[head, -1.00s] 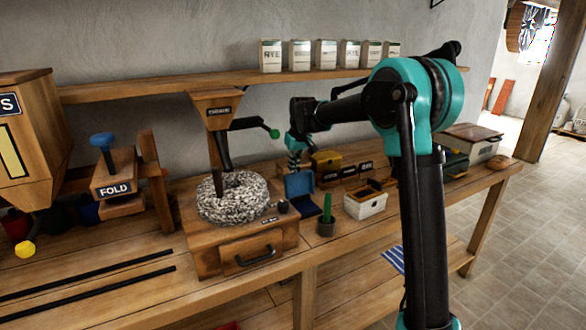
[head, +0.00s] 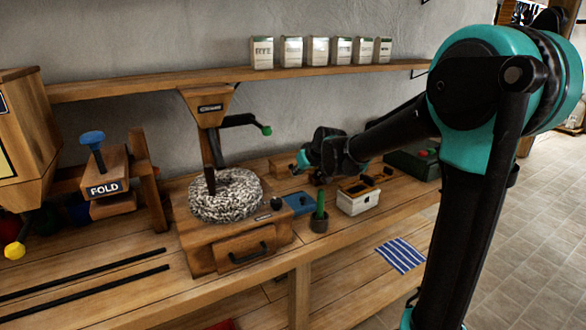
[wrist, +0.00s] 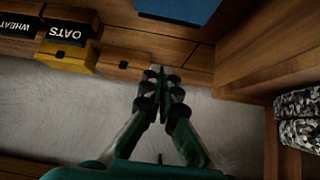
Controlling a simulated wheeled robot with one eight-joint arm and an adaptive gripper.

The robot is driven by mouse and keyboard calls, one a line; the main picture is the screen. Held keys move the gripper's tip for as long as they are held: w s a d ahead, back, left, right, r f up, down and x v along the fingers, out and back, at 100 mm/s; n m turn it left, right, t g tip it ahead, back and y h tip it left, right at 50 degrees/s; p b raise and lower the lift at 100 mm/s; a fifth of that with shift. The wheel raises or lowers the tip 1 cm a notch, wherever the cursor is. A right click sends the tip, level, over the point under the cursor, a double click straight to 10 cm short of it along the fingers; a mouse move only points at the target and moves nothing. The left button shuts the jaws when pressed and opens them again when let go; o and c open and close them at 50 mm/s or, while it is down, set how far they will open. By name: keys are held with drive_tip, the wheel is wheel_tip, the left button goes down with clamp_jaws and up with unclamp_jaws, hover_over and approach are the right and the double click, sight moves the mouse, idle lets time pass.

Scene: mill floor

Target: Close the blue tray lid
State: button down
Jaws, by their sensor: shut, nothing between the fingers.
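The blue tray lid (head: 299,203) lies about flat on the bench, right of the millstone box. Part of its blue surface also shows at the top edge of the wrist view (wrist: 180,8). My gripper (wrist: 160,75) is shut and empty, with its fingertips apart from the blue lid. In the head view my arm's end is just behind and right of the lid, and the fingers are too small and dark there to make out well.
A yellow bin marked OATS (wrist: 68,58) shows in the wrist view.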

drive_tip(key=shift+s+d+f+t+y, duration=0.2)
drive_tip(key=shift+s+d+f+t, duration=0.1)
drive_tip(key=shift+s+d, duration=0.15)
drive_tip(key=shift+s+d+f+t+y, duration=0.2)
drive_tip(key=shift+s+d+f+t, duration=0.1)
drive_tip(key=shift+s, duration=0.25)
drive_tip(key=shift+s+d+f, duration=0.5)
drive_tip(key=shift+s+f, duration=0.2)
drive_tip(key=shift+s, duration=0.15)
drive_tip(key=shift+s, duration=0.1)
